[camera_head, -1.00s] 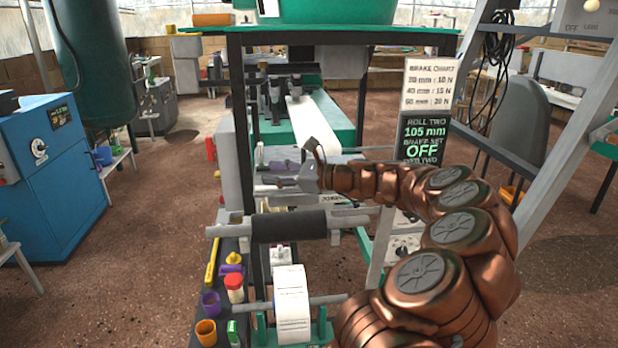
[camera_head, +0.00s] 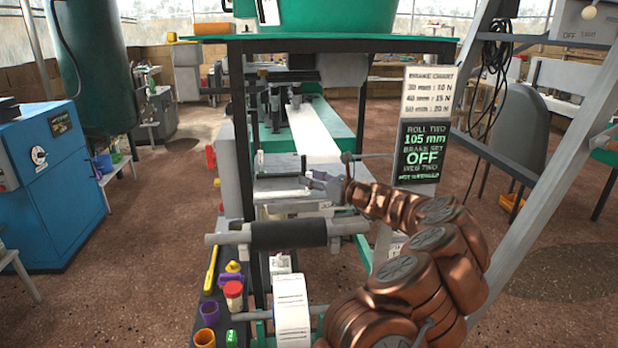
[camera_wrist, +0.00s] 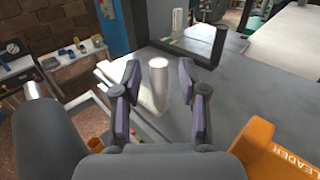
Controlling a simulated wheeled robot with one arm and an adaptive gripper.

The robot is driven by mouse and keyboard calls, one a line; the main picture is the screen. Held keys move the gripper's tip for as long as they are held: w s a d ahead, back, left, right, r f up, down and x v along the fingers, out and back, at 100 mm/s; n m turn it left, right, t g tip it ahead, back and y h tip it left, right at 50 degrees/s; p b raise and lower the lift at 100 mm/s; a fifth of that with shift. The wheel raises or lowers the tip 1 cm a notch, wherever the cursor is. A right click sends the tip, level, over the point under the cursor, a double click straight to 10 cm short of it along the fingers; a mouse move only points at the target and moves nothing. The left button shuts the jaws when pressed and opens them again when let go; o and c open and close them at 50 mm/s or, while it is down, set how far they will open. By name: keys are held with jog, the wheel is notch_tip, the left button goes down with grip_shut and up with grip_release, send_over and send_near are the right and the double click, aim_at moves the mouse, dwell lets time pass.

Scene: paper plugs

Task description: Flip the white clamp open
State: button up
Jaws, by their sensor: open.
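My gripper (camera_head: 312,180) is at the right end of a flat grey plate in the head view, small and partly blurred. In the wrist view my gripper (camera_wrist: 159,80) is open, with purple pads on both fingers. A white rounded upright piece (camera_wrist: 158,88) stands between the fingers, with a gap on each side. It looks like the white clamp's handle, but its hinge and base are hidden. A second white post (camera_wrist: 179,22) stands farther off, beside a dark bar (camera_wrist: 206,47). A white post (camera_head: 259,161) also shows at the plate's left end in the head view.
A dark roller (camera_head: 289,235) lies in front of the plate. A white paper web (camera_head: 315,135) runs behind it. A sign board (camera_head: 428,120) stands to the right. An orange block (camera_wrist: 270,148) reading "LEADER" is near my gripper's right side.

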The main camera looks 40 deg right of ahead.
jog(key=shift+w+a, duration=0.1)
jog(key=shift+w, duration=0.45)
grip_shut()
dwell(0.4)
